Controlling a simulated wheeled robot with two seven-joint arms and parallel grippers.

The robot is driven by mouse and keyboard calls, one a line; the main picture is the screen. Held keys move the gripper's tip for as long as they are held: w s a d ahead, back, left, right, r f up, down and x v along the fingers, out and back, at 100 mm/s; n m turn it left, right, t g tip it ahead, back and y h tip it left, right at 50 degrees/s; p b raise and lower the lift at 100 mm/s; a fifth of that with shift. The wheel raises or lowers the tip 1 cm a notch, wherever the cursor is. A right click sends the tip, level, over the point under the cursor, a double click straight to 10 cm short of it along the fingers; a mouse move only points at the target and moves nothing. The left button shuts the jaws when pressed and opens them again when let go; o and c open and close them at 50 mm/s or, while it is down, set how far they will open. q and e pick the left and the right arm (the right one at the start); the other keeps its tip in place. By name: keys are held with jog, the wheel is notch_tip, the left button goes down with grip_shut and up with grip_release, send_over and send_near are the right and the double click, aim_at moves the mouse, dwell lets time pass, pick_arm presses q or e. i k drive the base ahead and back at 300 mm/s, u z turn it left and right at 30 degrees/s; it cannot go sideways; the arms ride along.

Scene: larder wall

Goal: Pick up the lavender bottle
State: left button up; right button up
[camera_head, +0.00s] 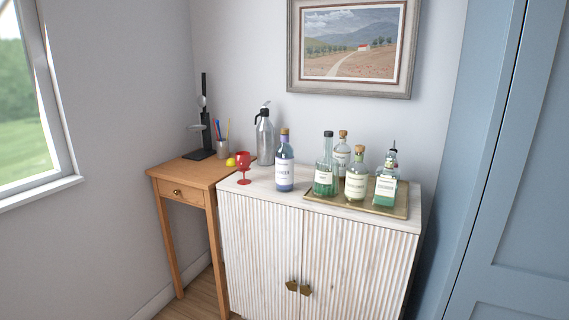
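The lavender bottle (284,172) is blue-purple with a pale label and a cork-coloured stopper. It stands upright on the top of a whitewashed, ribbed cabinet (262,225), left of a brass-coloured tray. Nothing covers it, and there is a small gap between it and the tray. Neither of my grippers shows in the head view.
A tray (342,208) with several bottles stands to the right. A red goblet (243,168) and a grey siphon bottle (264,136) stand to the left and behind. A yellow lemon (231,162) and a pen cup (223,148) sit on the wooden side table (184,171).

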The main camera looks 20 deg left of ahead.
aim_at(284, 152)
jog(key=u, duration=0.35)
jog(key=i, duration=1.1)
jog(key=u, duration=0.15)
